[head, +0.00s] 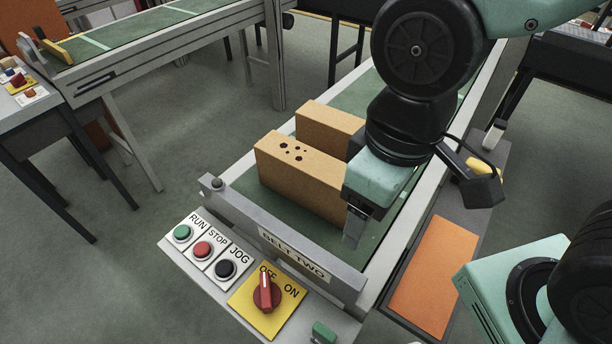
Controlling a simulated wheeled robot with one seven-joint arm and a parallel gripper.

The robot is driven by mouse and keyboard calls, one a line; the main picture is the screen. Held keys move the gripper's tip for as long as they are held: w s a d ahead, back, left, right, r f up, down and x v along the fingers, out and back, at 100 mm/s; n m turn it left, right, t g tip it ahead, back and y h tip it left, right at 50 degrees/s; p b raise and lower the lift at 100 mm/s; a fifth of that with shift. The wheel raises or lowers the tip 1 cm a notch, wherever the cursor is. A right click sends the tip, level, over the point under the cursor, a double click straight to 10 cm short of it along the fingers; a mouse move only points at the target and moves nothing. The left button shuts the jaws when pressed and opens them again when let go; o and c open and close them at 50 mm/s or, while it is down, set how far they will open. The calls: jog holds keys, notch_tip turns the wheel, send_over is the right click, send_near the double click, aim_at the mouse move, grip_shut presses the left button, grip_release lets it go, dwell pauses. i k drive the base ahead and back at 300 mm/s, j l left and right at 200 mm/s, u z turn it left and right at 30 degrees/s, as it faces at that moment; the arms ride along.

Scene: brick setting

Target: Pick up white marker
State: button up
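I cannot clearly make out a white marker. A small whitish, upright piece (494,134) stands on the dark ledge to the right of the belt, but I cannot tell whether it is the marker. My gripper (353,230) points down over the near right part of the green belt, beside the right end of a tan brick. One pale grey finger shows below its teal body. The other finger is hidden or merges with it, so its opening does not show. I see nothing held in it.
Two tan bricks, a near one (292,178) with dark holes and a far one (328,123), lie on the belt. The BELT TWO end plate (290,252) crosses the front. A control panel (222,250), an orange pad (435,264) and a yellow item (484,167) are nearby.

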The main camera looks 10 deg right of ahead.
aim_at(499, 128)
jog(key=l+u, duration=0.3)
jog(key=l, duration=0.55)
jog(key=k+l+u, duration=0.1)
jog(key=l+u, duration=0.2)
jog(key=l, duration=0.5)
